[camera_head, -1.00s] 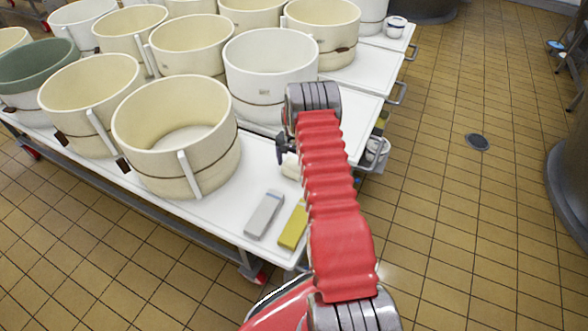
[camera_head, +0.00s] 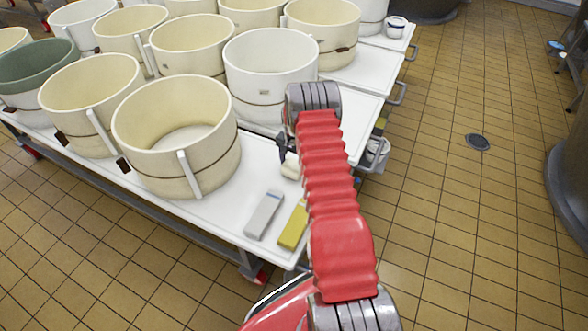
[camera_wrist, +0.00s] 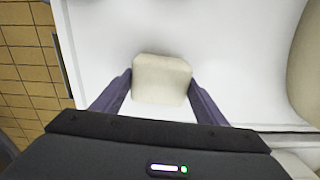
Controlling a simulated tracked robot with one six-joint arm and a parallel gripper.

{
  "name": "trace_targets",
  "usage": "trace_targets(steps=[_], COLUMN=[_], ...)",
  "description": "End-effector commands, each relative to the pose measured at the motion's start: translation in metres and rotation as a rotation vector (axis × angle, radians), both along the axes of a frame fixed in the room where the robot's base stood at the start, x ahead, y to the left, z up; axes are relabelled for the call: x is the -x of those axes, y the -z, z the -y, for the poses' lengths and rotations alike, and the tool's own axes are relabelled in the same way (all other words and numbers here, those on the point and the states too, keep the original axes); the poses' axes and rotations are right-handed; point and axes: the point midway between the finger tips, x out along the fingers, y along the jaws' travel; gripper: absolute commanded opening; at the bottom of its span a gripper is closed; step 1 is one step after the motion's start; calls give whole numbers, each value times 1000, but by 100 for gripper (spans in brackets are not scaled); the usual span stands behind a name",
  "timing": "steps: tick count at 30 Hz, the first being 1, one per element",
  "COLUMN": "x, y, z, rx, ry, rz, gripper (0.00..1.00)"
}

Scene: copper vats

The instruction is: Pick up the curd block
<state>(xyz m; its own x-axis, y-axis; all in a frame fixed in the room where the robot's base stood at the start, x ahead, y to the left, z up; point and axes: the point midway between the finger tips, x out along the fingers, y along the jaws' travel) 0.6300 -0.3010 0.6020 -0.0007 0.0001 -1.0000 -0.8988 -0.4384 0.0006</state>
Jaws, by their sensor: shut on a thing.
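The curd block (camera_wrist: 161,80) is a cream, rounded block, seen in the wrist view between the two dark purple fingers of my gripper (camera_wrist: 160,86). Both fingers touch its sides, and the gripper is shut on it. In the head view the curd block (camera_head: 291,167) shows only in part beside my red arm, at the white table top (camera_head: 225,222). My gripper (camera_head: 287,153) is mostly hidden there by the arm. I cannot tell whether the block touches the table or is slightly above it.
A large cream vat (camera_head: 176,140) stands left of my gripper, and a white vat (camera_head: 270,70) stands behind it. A grey-white block (camera_head: 264,214) and a yellow block (camera_head: 294,225) lie near the table's front edge. The tiled floor at right is mostly open.

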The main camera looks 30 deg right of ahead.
Motion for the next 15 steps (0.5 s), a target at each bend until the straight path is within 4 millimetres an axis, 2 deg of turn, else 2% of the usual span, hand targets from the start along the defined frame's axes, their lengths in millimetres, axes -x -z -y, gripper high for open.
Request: trace_targets(steps=[3,10,15], x=[-1,-1,-1], y=[-1,-1,-11], z=[0,0,1], rx=[0,0,1], ry=[0,0,0], rz=[1,1,3], gripper=[34,33,33])
